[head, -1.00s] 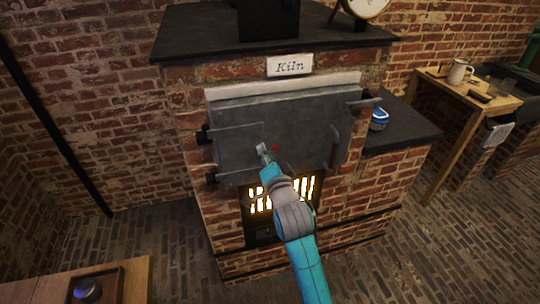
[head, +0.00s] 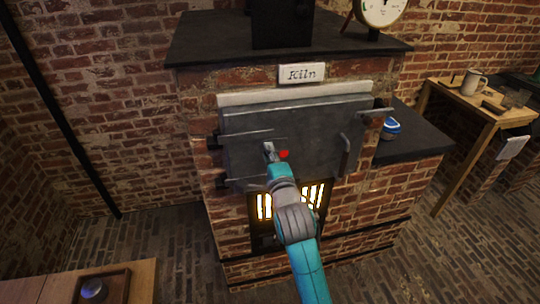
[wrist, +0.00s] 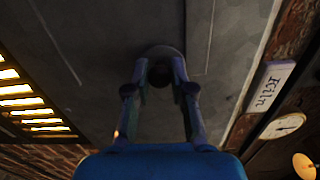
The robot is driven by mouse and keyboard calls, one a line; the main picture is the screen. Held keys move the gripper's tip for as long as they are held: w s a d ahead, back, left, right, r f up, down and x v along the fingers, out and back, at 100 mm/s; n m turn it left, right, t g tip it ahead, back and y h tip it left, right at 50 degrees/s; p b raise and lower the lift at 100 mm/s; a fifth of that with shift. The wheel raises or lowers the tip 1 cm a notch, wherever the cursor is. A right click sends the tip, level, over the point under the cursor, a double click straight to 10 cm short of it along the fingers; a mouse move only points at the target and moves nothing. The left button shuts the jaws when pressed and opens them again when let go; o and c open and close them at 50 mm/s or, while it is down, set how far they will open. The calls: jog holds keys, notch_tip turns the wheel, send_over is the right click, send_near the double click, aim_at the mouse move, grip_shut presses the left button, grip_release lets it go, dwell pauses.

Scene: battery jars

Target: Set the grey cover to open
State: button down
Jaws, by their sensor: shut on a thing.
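The kiln's large grey door (head: 310,120) is shut. On its face, a small round grey cover (wrist: 160,50) shows just beyond my fingertips in the wrist view. My gripper (head: 269,150) is shut on the cover's dark knob (wrist: 160,83), with one finger on each side of it. A red glowing spot (head: 284,154) shows on the door just right of and slightly below my fingertips in the head view. In the head view my gripper hides most of the cover. In the wrist view the red spot cannot be seen.
Glowing grate bars (head: 312,197) lie below the door, close to my forearm. A door handle (head: 345,155) sticks out at the right. A dark side shelf holds a blue and white jar (head: 391,129). A "Kiln" sign (head: 302,74) is above.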

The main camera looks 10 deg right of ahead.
dwell(0.4)
jog(key=c, duration=1)
grip_release()
jog(key=s, duration=1.2)
